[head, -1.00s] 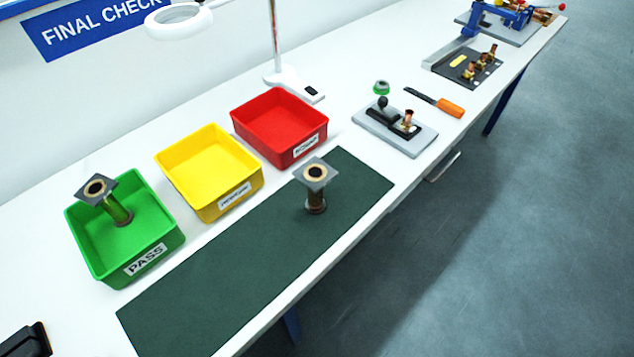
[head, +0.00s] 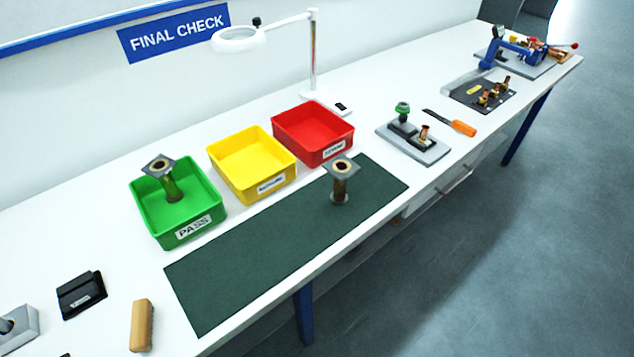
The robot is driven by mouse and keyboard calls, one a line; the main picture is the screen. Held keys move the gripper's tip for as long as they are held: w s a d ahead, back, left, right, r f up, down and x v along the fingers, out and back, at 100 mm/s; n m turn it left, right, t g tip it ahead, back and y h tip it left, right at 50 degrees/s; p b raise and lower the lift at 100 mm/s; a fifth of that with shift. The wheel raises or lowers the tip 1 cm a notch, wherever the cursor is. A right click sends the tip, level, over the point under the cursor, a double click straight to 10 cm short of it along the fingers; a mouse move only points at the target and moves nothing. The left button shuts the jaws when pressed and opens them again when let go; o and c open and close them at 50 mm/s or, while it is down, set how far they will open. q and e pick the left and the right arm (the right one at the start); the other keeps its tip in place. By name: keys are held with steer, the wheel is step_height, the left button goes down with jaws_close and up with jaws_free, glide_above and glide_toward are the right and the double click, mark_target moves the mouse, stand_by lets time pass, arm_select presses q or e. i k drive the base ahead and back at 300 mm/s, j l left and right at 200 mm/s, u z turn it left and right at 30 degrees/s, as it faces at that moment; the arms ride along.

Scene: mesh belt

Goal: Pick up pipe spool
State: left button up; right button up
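A pipe spool (head: 340,185) stands upright on the dark green mat (head: 270,255), near the mat's far right part. It has a square grey flange on top with a round brass-coloured opening, a brownish pipe and a round foot. A second, similar pipe spool (head: 171,186) stands in the green PASS bin (head: 217,212), its square flange above the rim. Neither of my grippers shows in the head view.
A yellow bin (head: 286,178) and a red bin (head: 345,146) stand behind the mat. A lamp (head: 313,60), a grey fixture (head: 432,152) and an orange-handled tool (head: 464,128) are further right. A wooden block (head: 141,326) and a black device (head: 81,295) lie front left.

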mark_target(341, 166)
steer(key=i+l+u, duration=0.1)
steer(key=u, duration=0.25)
steer(key=i+l+u, duration=0.1)
steer(key=l+u, duration=0.6)
steer(key=i+j, duration=0.05)
steer(key=j, duration=0.05)
